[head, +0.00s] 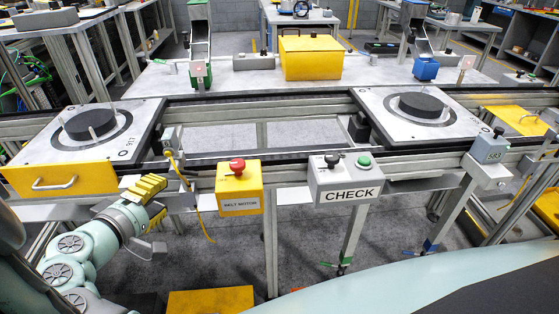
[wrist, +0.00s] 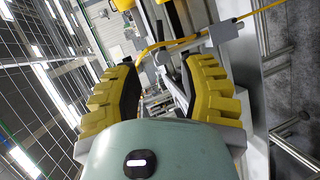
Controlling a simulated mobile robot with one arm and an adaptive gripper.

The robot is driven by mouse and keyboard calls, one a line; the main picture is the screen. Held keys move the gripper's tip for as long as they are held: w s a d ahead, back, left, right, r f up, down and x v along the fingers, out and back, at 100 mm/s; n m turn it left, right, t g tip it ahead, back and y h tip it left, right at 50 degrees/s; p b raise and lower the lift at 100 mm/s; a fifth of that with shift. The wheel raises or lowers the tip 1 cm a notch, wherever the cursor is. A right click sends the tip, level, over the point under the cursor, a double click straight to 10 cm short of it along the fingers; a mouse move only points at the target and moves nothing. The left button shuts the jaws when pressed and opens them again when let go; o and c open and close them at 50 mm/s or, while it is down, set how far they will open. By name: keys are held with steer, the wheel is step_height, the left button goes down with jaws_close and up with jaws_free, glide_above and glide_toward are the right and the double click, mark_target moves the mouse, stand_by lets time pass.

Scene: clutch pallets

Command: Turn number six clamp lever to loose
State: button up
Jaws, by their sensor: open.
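No lever marked six is readable in either view. Two small levers show low on the conveyor frame legs in the head view: a green one (head: 330,264) and a blue one (head: 411,253). I cannot tell whether either is the clamp lever. My gripper (head: 156,199) is at the left, below the front rail and left of the belt motor box. In the wrist view my gripper (wrist: 163,70) has its yellow fingers spread with nothing held between them. A grey bracket (wrist: 222,32) and a yellow cable (wrist: 182,41) show beyond the fingertips.
The yellow belt motor box (head: 239,189) with a red button and the grey CHECK box (head: 344,181) hang on the front rail. Pallets with black discs stand left (head: 50,147) and right (head: 383,125). A yellow drawer (head: 93,178) is just above my arm.

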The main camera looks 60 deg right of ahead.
mark_target(189, 174)
steer(key=p+x, duration=0.2)
steer(key=x, duration=0.9)
steer(key=shift+d, duration=0.2)
steer(key=shift+o, duration=0.2)
steer(key=shift+f, duration=0.1)
jaws_close()
